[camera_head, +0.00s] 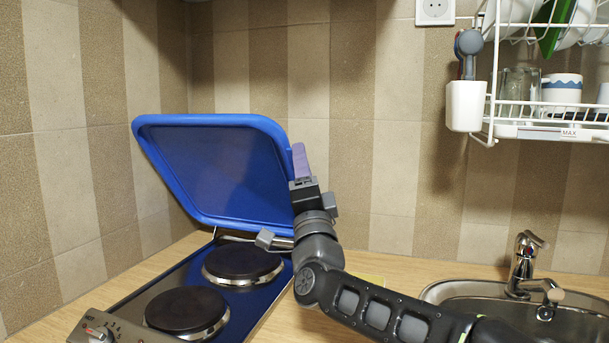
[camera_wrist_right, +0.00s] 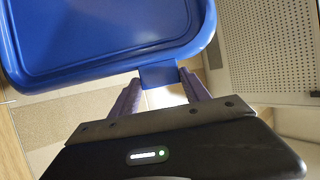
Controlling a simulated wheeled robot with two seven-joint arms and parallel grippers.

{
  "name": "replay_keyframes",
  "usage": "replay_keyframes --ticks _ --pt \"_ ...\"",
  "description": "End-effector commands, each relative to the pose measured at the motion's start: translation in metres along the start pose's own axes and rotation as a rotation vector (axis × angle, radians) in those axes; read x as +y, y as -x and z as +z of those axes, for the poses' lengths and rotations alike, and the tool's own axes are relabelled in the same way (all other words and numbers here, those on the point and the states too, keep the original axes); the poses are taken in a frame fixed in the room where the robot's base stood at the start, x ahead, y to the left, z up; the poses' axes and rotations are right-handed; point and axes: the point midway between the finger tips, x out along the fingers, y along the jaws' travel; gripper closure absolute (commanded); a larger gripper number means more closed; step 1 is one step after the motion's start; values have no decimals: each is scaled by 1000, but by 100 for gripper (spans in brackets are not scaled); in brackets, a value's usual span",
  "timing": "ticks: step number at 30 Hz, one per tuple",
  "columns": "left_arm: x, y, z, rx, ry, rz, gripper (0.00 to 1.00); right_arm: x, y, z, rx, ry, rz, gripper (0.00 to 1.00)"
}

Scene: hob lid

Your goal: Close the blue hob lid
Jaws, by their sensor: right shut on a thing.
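The blue hob lid (camera_head: 215,175) stands raised at the back of the hob (camera_head: 150,278), tilted over the two dark hotplates. My right gripper (camera_head: 299,162) is at the lid's right edge, with a purple finger showing beside the rim. In the right wrist view the lid (camera_wrist_right: 100,35) fills the upper left. There my right gripper (camera_wrist_right: 160,88) has its purple fingers on either side of a small blue tab on the lid's edge, shut on it. My left gripper is in neither view.
The sink (camera_head: 440,293) with its tap (camera_head: 525,262) lies to the right. A dish rack (camera_head: 550,110) hangs on the tiled wall above it. The hob's knob panel (camera_head: 98,328) is at the front left. The hotplates are bare.

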Motion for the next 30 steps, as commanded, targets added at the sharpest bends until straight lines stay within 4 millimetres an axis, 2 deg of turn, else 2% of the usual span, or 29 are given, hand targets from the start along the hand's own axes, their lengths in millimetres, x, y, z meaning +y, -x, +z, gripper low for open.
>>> replay_keyframes --ticks 7,8,15,25,30 --pt "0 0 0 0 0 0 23 0 0 0 0 -1 1 100" --pt "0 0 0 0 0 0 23 0 0 0 0 -1 1 43" --pt "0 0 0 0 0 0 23 0 0 0 0 -1 1 24" --pt "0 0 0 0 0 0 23 0 2 0 0 0 1 24" --pt "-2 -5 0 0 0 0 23 1 18 0 0 -1 1 24"
